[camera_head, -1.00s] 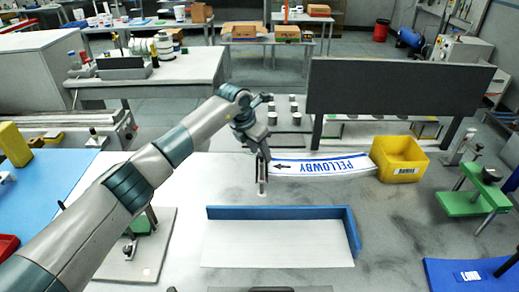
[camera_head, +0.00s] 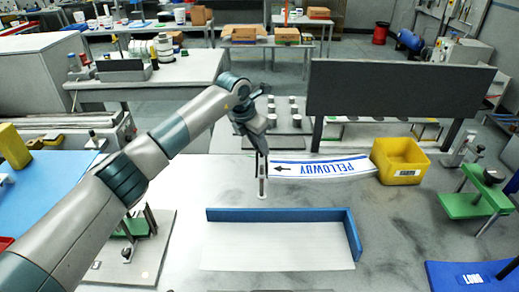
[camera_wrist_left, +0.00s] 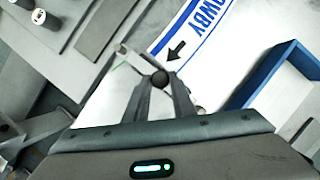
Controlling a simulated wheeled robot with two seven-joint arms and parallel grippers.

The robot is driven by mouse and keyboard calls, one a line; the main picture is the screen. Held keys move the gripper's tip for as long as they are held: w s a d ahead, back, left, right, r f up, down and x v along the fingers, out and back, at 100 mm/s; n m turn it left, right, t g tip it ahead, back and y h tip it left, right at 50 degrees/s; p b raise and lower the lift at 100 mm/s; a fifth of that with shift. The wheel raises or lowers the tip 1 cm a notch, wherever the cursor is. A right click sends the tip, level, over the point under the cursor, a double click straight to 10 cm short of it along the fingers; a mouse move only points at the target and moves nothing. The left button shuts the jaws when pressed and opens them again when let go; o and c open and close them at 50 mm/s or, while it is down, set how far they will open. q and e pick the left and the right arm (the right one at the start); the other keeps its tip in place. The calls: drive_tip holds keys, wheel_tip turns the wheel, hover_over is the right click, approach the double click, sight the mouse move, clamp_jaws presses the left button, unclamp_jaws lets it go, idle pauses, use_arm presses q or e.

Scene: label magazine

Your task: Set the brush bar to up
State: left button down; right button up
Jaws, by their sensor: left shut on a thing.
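My left gripper (camera_head: 262,164) is at the near left end of the white label strip with blue PELLOWBY lettering (camera_head: 325,167). In the left wrist view, its fingers are shut on a dark round knob (camera_wrist_left: 160,79). A thin pale bar (camera_wrist_left: 139,60) runs up and left from beside the knob; I cannot tell for sure that it is the brush bar. In the head view, a slim upright post (camera_head: 262,188) shows below the fingers, with its foot on the table. The fingers and wrist hide most of the fitting. My right gripper is not in view.
A white tray with a blue wall (camera_head: 280,214) lies in front of the gripper. A yellow bin (camera_head: 400,160) stands to the right, below a dark upright panel (camera_head: 400,90). A green stand (camera_head: 477,200) is at far right. Bare table lies between tray and bin.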

use_arm(q)
drive_tip(key=shift+w+r, duration=0.1)
drive_tip(key=shift+r, duration=0.2)
drive_tip(key=c, duration=1.7)
unclamp_jaws()
drive_tip(key=shift+o, duration=1.1)
drive_tip(key=shift+s+a+r, duration=0.2)
drive_tip(key=shift+r, duration=0.2)
drive_tip(key=b+v, duration=0.5)
drive_tip(key=v, duration=1.1)
drive_tip(key=shift+r+b, duration=0.3)
drive_tip(key=shift+b, duration=0.05)
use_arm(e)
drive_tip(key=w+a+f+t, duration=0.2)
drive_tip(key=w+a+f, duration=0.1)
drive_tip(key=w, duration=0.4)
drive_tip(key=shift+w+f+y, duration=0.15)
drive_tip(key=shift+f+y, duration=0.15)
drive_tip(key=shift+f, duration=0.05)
